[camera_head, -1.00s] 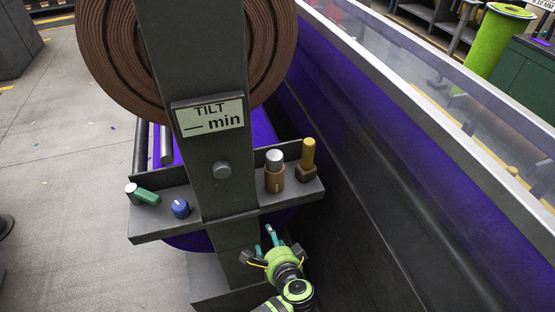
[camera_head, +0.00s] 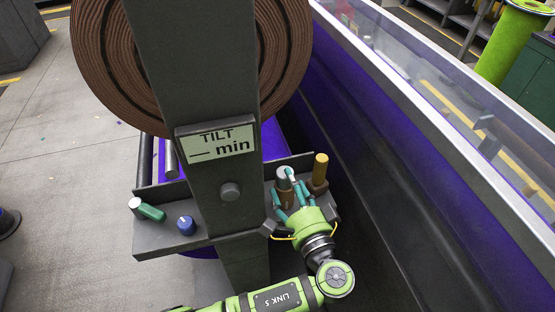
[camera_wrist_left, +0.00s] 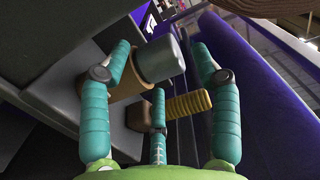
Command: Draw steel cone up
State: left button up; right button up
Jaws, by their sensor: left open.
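The steel cone (camera_head: 283,174) is a grey, round-topped piece standing in a brown holder on the dark shelf, right of the post. In the left wrist view the steel cone (camera_wrist_left: 160,58) sits between the outer teal fingers, with its brown holder (camera_wrist_left: 124,88) below it. My left gripper (camera_head: 291,186) is open, its teal fingers spread around the cone and partly hiding it and the holder. In the wrist view the gripper (camera_wrist_left: 161,62) shows a gap on the right between finger and cone. My right gripper is not in view.
A yellow ribbed piece (camera_head: 320,169) stands close on the right in its own holder. A green-and-steel piece (camera_head: 149,209) and a blue knob (camera_head: 186,225) lie on the shelf (camera_head: 160,240) left of the post (camera_head: 198,90). A brown felt roll (camera_head: 105,70) is behind.

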aim_at(281, 169)
pick_arm(q)
jog(key=x, duration=0.1)
jog(key=p+x, duration=0.1)
jog(key=x, duration=0.1)
jog(key=p+x, duration=0.1)
jog(key=shift+w+a+r, duration=0.1)
jog(key=shift+w+r, duration=0.15)
jog(key=shift+w+a+f, duration=0.25)
jog(key=shift+w+a, duration=0.05)
jog(key=shift+w, duration=0.35)
jog(key=shift+s, duration=0.1)
jog(key=c, duration=0.6)
grip_shut()
